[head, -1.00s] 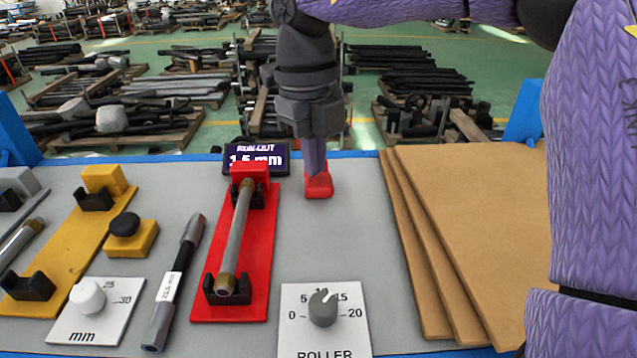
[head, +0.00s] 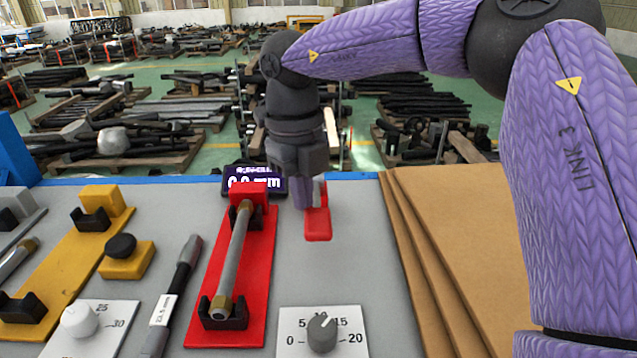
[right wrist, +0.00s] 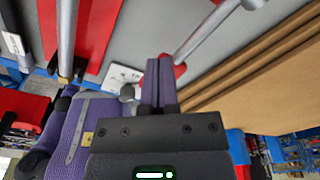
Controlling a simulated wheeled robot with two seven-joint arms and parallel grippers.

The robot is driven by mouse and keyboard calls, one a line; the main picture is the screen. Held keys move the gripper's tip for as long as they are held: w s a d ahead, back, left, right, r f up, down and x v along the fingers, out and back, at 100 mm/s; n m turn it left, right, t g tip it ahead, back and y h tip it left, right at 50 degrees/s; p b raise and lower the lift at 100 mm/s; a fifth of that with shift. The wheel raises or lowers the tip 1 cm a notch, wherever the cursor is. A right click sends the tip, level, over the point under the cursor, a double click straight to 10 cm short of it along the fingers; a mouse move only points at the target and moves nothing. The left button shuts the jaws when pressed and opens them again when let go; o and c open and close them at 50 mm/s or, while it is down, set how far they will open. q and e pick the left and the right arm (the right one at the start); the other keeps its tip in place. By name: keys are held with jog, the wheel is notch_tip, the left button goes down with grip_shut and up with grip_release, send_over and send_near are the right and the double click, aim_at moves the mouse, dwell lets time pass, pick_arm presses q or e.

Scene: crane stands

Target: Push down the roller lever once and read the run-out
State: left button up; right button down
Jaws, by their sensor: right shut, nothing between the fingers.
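The red stand (head: 256,300) holds a grey shaft (head: 237,262) with brass-coloured ends in two black cradles. Behind it a dark run-out display (head: 240,182) shows a value in mm; its digits are partly covered and I cannot read them surely. The red lever pad (head: 318,226) is right of the stand. In the right wrist view a silver rod (right wrist: 205,32) runs up and right from the red pad (right wrist: 177,72). My right gripper (head: 304,204) is shut and empty, close by the pad in the head view; contact is unclear. My left gripper is out of view.
The ROLLER dial (head: 322,333) is in front, its pointer toward 15. A yellow stand (head: 70,255) and a dark-and-grey rod (head: 175,290) lie left. Stacked brown boards (head: 470,250) fill the right. Grey table is clear between pad and boards.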

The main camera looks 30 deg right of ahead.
pick_arm(q)
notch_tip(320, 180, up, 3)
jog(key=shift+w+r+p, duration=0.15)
jog(key=shift+p, duration=1.05)
pick_arm(e)
notch_tip(320, 180, up, 10)
jog(key=w, duration=0.1)
jog(key=shift+w, duration=0.4)
jog(key=shift+a+f, duration=0.1)
jog(key=shift+a, duration=0.05)
